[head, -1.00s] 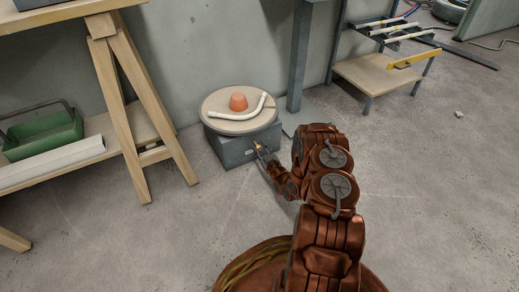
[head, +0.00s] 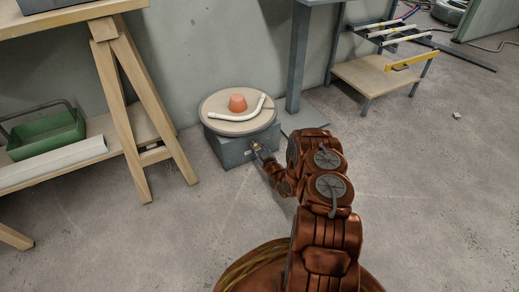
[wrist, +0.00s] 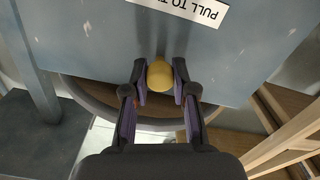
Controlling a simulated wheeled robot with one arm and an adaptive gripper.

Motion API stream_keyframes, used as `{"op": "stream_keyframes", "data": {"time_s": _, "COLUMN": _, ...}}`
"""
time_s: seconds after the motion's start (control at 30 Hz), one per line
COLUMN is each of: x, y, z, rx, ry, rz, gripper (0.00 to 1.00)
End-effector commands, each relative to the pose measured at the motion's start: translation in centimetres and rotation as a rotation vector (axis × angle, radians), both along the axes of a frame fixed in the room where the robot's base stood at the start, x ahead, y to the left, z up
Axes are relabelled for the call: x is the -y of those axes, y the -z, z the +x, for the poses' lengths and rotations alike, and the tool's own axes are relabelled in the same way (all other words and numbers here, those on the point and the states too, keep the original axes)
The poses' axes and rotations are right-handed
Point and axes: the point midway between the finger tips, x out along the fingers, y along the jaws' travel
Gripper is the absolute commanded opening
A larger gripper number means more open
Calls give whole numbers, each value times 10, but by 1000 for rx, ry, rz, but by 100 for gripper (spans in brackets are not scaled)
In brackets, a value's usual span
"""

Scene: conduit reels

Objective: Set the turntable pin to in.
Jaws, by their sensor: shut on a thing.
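The turntable has a round tan top (head: 216,106) on a grey-blue box base (head: 234,150) standing on the floor by the wall. The pin's yellow knob (wrist: 160,73) sticks out from the base's front face in the wrist view. My gripper (head: 259,151) is at that front face. In the wrist view its two purple-padded fingers are shut on the knob, one on each side. How deep the pin sits is hard to tell. A white label (wrist: 187,9) beside it shows upside down and partly cut off, reading "PULL TO T…".
A grey post (head: 299,60) stands just right. The floor in front is clear.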

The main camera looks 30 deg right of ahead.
Motion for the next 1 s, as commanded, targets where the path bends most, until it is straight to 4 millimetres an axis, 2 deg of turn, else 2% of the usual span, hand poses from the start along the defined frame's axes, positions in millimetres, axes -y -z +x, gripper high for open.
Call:
{"op": "stream_keyframes", "data": {"time_s": 0.17, "x": 1, "y": 0, "z": 14, "rx": -3, "ry": 2, "rz": 0, "gripper": 0}}
{"op": "stream_keyframes", "data": {"time_s": 0.47, "x": 2, "y": 1, "z": 16, "rx": -2, "ry": 4, "rz": 0, "gripper": 0}}
{"op": "stream_keyframes", "data": {"time_s": 0.5, "x": 2, "y": 1, "z": 16, "rx": -2, "ry": 3, "rz": 0, "gripper": 28}}
{"op": "stream_keyframes", "data": {"time_s": 0.7, "x": 3, "y": 0, "z": 16, "rx": -2, "ry": 5, "rz": 0, "gripper": 49}}
{"op": "stream_keyframes", "data": {"time_s": 0.77, "x": 3, "y": 0, "z": 16, "rx": -2, "ry": 5, "rz": 0, "gripper": 53}}
{"op": "stream_keyframes", "data": {"time_s": 1.0, "x": 2, "y": 0, "z": 15, "rx": -2, "ry": 4, "rz": 0, "gripper": 53}}
